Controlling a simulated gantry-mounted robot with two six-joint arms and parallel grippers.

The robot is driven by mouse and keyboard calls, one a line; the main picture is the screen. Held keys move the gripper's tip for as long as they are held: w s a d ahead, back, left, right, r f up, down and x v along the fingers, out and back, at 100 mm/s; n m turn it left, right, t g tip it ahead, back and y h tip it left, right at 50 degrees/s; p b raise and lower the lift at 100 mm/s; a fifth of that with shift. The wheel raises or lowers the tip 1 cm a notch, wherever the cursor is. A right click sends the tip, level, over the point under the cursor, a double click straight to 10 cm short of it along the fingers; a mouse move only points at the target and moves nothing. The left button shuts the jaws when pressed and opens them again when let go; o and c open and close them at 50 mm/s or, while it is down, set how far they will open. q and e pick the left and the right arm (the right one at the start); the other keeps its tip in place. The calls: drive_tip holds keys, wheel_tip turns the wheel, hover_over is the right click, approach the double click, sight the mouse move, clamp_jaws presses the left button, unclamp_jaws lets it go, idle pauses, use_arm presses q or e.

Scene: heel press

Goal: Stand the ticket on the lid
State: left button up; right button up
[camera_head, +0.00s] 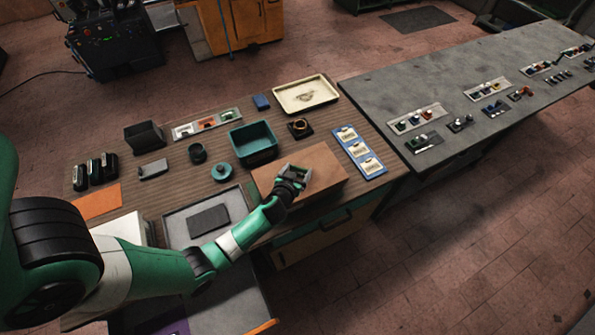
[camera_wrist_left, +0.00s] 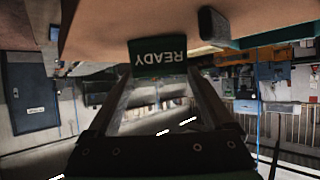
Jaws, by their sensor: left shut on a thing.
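A green ticket (camera_wrist_left: 160,57) with white READY lettering shows in the left wrist view, where it reads upside down. My left gripper (camera_head: 298,176) is shut on it. In the head view the gripper is at the top of a long brown box (camera_head: 328,178), whose flat top is the likely lid. In the wrist view the brown surface (camera_wrist_left: 110,22) fills the top, and the ticket's edge meets it or lies very close; contact is not clear. A dark grey block (camera_wrist_left: 217,24) shows beside the ticket. The ticket cannot be made out in the head view. My right gripper is out of view.
A teal bin (camera_head: 253,141), a round teal lidded piece (camera_head: 222,172) and a dark cup (camera_head: 197,153) stand behind and left of the box. A blue card holder (camera_head: 360,152) lies close to its right. A cream tray (camera_head: 305,94) is at the back.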

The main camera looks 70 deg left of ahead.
use_arm(q)
drive_tip(key=shift+f, duration=0.15)
drive_tip(key=o, duration=1)
drive_tip(key=shift+o, duration=0.2)
drive_tip(key=shift+r, duration=0.25)
drive_tip(key=shift+s+d+r, duration=0.15)
drive_tip(key=shift+s+d, duration=0.05)
drive_tip(key=shift+d, duration=0.05)
drive_tip(key=v, duration=1.1)
drive_tip(key=shift+s+p, duration=0.15)
drive_tip(key=shift+p, duration=0.3)
drive_tip(key=shift+d, duration=0.1)
